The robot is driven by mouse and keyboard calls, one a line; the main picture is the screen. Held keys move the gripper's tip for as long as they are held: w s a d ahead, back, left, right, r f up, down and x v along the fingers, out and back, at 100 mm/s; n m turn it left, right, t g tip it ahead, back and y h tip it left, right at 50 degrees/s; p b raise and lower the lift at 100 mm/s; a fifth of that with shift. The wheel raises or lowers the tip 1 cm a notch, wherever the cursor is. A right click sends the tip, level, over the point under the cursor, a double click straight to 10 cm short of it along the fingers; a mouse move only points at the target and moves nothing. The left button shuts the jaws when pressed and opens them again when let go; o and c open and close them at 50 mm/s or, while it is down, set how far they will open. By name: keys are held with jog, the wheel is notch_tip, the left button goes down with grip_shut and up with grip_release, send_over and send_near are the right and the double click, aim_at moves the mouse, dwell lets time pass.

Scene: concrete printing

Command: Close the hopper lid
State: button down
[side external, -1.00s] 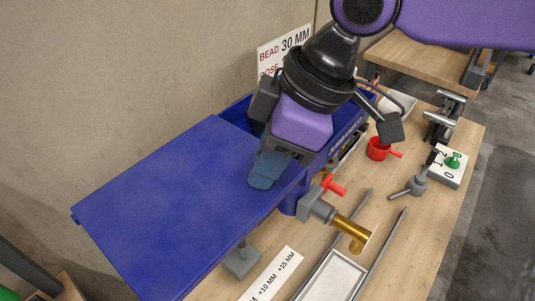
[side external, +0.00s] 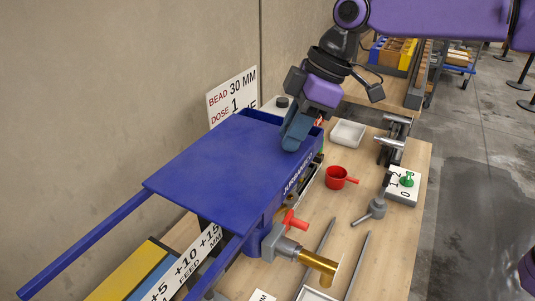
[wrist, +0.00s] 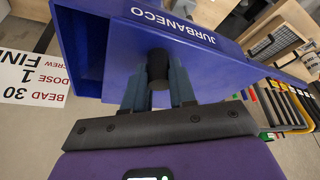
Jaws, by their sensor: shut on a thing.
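The blue hopper lid (side external: 225,160) is a flat panel lying on two blue rails (side external: 85,243) that stick out bare at the lower left. It covers most of the blue hopper (side external: 262,208). A narrow open strip (side external: 264,117) shows at the hopper's far end. My gripper (side external: 293,138) is at the lid's right far edge. In the wrist view its two blue-grey fingers (wrist: 157,82) are shut on a black knob (wrist: 157,64), in front of the blue panel lettered JURBANECO. The knob is hidden by the fingers in the side view.
A concrete wall and a BEAD 30 MM sign (side external: 232,97) stand behind the hopper.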

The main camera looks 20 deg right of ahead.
jog(key=w+d, duration=0.4)
jog(key=shift+d, duration=0.1)
jog(key=c, duration=0.9)
grip_release()
jog(key=v, duration=1.7)
jog(key=shift+r, duration=0.25)
jog(key=shift+s, duration=0.1)
